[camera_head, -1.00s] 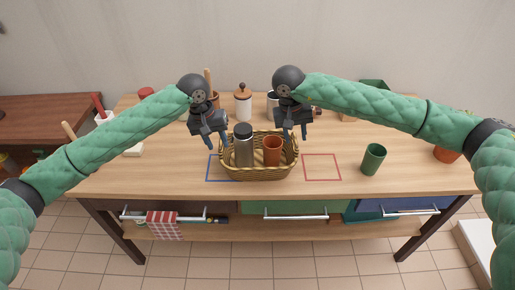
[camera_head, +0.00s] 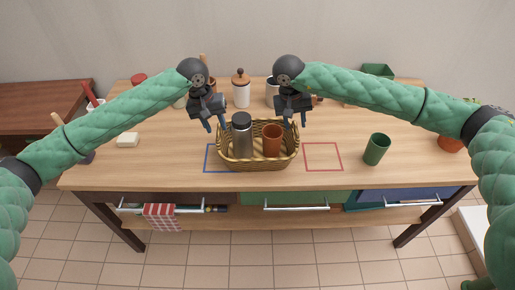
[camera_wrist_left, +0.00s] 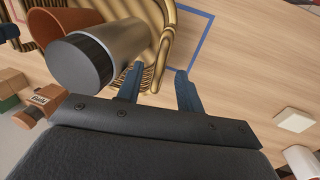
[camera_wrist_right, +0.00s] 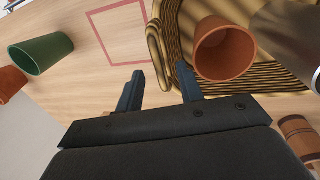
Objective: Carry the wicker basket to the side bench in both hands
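The wicker basket (camera_head: 258,163) stands on the wooden table, holding a grey bottle with a dark lid (camera_head: 241,137) and a terracotta cup (camera_head: 272,141). My left gripper (camera_head: 215,126) is open and empty at the basket's left end; in the left wrist view its fingers (camera_wrist_left: 158,90) are apart, with wicker (camera_wrist_left: 150,76) close to one finger. My right gripper (camera_head: 294,124) is open at the right end; in the right wrist view the basket's looped handle (camera_wrist_right: 153,45) lies just beyond the gap between its fingers (camera_wrist_right: 160,88). I cannot tell whether either gripper touches the wicker.
A red-brown bench (camera_head: 38,95) stands to the left of the table. Blue (camera_head: 209,160) and red (camera_head: 323,157) outlined squares mark the tabletop (camera_head: 200,180). A green cup (camera_head: 376,149) stands right of the red square. A white canister (camera_head: 241,92) and other containers stand behind the basket.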

